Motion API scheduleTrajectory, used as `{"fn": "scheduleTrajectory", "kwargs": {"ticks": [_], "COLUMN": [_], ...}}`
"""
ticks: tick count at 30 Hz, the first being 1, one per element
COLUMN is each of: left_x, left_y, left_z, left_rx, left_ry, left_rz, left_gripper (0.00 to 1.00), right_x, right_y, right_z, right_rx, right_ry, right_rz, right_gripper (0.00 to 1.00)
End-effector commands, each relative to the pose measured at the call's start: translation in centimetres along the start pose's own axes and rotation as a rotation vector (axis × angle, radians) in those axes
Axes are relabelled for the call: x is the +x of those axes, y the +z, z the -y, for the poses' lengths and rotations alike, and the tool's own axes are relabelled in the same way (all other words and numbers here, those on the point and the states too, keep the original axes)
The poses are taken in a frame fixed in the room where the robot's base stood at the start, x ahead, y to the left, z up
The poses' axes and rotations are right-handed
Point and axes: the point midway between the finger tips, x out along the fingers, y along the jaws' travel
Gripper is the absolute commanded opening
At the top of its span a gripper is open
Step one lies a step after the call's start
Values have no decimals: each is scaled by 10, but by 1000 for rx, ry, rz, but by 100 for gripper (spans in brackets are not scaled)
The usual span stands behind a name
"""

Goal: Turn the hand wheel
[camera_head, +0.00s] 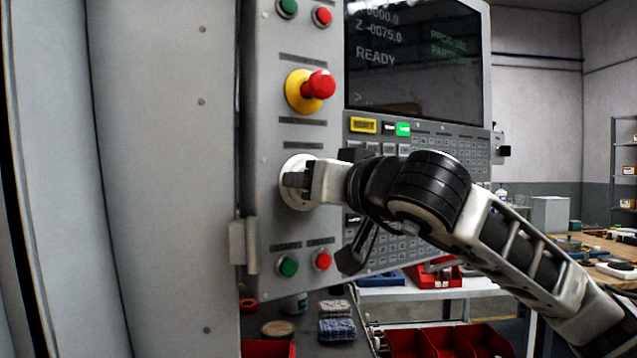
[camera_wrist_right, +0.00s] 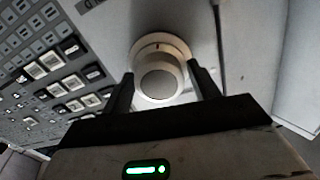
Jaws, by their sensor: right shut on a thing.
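The hand wheel (camera_head: 290,164) is a pale round disc on the grey control panel, left of the keypad and below the red-and-yellow emergency button. In the right wrist view, its round knob (camera_wrist_right: 158,80) stands out from the disc between my two dark fingers. My right gripper (camera_head: 295,181) is shut on the hand wheel; it also shows in the right wrist view (camera_wrist_right: 163,78). In the head view my gripper and wrist hide part of the wheel. My left gripper is not in view.
The emergency button (camera_head: 319,84) juts out above the wheel. Green (camera_head: 288,266) and red (camera_head: 322,260) buttons sit below it. The screen (camera_head: 415,60) reads READY. Red bins (camera_head: 465,340) and a bench with cloths (camera_head: 336,329) lie lower down.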

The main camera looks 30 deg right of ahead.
Motion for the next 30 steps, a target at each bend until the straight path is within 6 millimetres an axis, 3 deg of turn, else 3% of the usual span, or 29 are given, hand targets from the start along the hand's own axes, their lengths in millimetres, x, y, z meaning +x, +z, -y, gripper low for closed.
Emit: {"fn": "scheduleTrajectory", "kwargs": {"ticks": [8,9,10,22,26,30], "left_x": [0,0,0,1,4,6], "left_y": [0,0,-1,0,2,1], "left_z": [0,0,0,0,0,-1], "left_rx": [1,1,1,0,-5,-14], "left_ry": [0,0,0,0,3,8], "left_rz": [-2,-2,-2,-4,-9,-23], "left_gripper": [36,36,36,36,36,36], "right_x": [1,1,1,-7,-28,-61], "right_y": [6,6,6,2,3,3], "right_z": [1,1,1,0,0,-1], "right_rx": [-2,-2,-2,0,-1,-3], "right_ry": [0,0,0,0,1,1], "right_rz": [15,15,15,3,0,-1], "right_gripper": [38,63,70,70,70,70]}}
